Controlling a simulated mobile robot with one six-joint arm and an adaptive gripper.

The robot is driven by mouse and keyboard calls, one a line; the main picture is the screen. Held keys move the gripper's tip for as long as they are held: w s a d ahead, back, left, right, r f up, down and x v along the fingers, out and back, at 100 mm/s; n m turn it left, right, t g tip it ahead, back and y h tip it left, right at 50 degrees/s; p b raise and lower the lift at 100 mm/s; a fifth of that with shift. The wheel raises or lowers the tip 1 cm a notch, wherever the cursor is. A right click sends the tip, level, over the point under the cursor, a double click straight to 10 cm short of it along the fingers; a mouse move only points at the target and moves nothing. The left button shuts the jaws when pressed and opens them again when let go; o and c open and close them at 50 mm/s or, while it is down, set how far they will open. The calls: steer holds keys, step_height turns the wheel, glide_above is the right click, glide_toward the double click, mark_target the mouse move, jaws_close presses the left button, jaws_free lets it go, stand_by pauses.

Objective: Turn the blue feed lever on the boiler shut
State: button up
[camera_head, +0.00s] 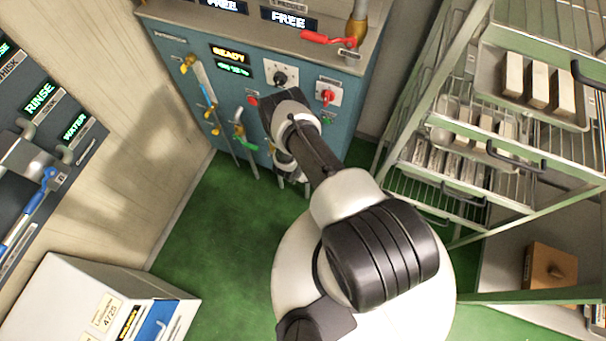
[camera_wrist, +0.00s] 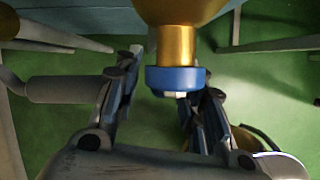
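The boiler (camera_head: 172,90) is a blue-fronted cabinet at the upper middle of the head view. A blue-handled lever (camera_head: 210,107) shows on its lower left front, below a yellow one. In the wrist view, a blue collar (camera_wrist: 174,81) on a brass fitting (camera_wrist: 177,45) lies between the fingers of my gripper (camera_wrist: 160,82). The fingers stand apart, with a gap on the left; the right finger is close to the collar, and I cannot tell if it touches. Whether this collar belongs to the feed lever is unclear. My arm hides the gripper's tips in the head view.
A green-handled valve (camera_head: 243,145), a red knob (camera_head: 327,96) and a red lever (camera_head: 325,39) are also on the boiler. A wire rack (camera_head: 440,180) with trays stands at right. A white box (camera_head: 75,295) stands at lower left.

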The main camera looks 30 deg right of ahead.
steer(key=shift+c, duration=0.4)
jaws_close()
stand_by(0.4)
